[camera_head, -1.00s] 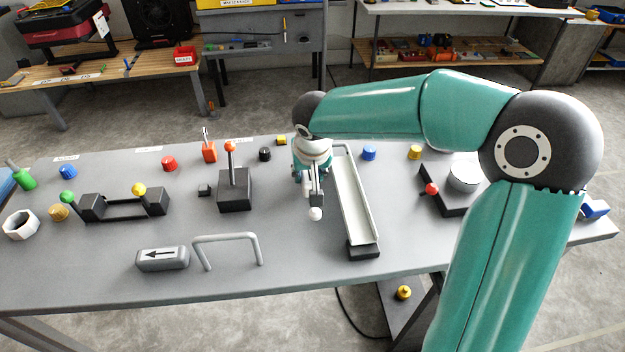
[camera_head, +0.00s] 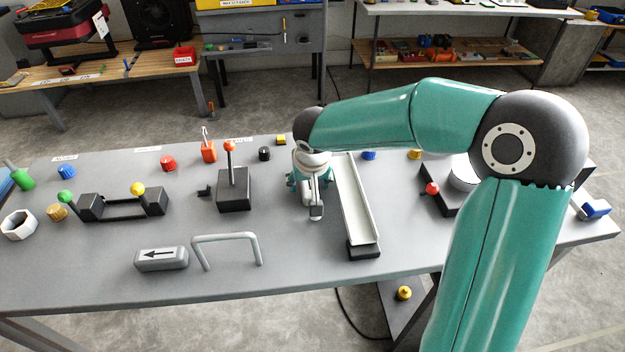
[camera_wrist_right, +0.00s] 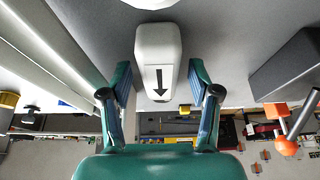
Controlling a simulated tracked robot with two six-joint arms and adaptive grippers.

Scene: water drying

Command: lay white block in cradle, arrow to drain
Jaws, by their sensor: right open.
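In the right wrist view, the white block (camera_wrist_right: 158,45) lies on the table, its black arrow pointing down the picture. My right gripper (camera_wrist_right: 158,74) is open, with one finger on each side of the block. In the head view my right gripper (camera_head: 309,187) is low over the table, between the orange-knobbed lever and the pale channel. It hides the white block there. A black stand with two end blocks and rods between (camera_head: 125,209), which looks like the cradle, is at the left and empty. I cannot tell which side is the drain. My left gripper is out of view.
A grey block with a left-pointing arrow (camera_head: 162,259) and a grey wire handle (camera_head: 226,239) are at the front. The lever base (camera_head: 234,198) stands left of the gripper. The pale channel (camera_head: 358,209) is close on its right. The front-left table is clear.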

